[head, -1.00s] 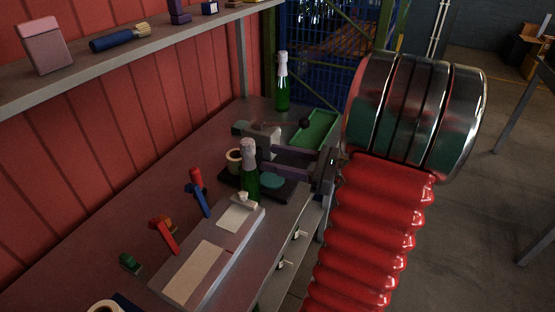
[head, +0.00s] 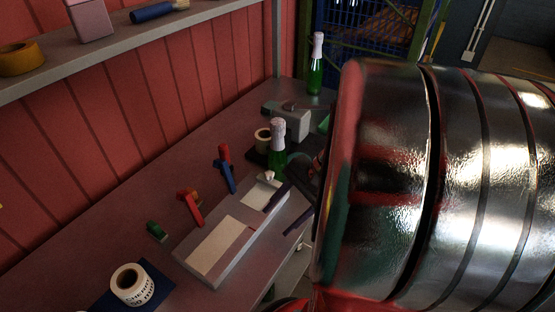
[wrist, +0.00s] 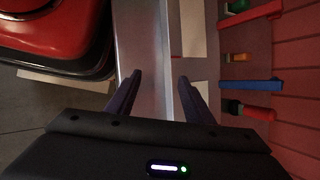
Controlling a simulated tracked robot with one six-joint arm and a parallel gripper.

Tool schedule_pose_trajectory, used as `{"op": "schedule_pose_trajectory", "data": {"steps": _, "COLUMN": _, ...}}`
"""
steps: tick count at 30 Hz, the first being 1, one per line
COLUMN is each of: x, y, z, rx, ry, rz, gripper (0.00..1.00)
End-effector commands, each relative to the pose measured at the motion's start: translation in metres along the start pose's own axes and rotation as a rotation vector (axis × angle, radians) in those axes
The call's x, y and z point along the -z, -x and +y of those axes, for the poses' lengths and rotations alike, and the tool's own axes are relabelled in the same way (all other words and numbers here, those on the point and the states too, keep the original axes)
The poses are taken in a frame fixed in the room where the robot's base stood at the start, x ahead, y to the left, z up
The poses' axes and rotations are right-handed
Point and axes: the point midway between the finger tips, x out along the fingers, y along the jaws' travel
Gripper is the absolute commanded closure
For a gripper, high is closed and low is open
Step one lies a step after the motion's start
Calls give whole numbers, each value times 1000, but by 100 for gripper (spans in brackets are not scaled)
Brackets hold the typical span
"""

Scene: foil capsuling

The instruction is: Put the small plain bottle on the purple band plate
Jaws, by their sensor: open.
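Two green bottles with pale foil necks stand on the bench in the head view. The nearer one (head: 277,150) stands by a dark base, and the farther one (head: 315,68) is at the back end. I cannot tell which is the small plain bottle, and I cannot make out a purple band plate. My gripper (head: 285,210) is open and empty over the front edge of the long grey box (head: 236,254), nearer the camera than both bottles. The wrist view shows its fingers (wrist: 160,76) apart over the box, with no bottle between them.
A label roll (head: 132,284) on a dark blue mat is at the front left. A grey machine (head: 290,122) stands behind the nearer bottle. A shelf (head: 130,38) overhangs the left. Bare bench lies along the red wall.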

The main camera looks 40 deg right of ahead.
Motion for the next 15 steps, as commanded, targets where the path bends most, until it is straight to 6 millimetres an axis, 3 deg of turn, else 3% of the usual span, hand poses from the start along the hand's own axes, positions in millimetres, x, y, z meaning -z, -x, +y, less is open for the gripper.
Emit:
{"op": "schedule_pose_trajectory", "data": {"steps": 7, "x": -25, "y": 3, "z": -1, "rx": -189, "ry": 409, "rz": 168, "gripper": 53}}
{"op": "schedule_pose_trajectory", "data": {"steps": 15, "x": -56, "y": 13, "z": -18, "rx": -302, "ry": 798, "rz": 317, "gripper": 53}}
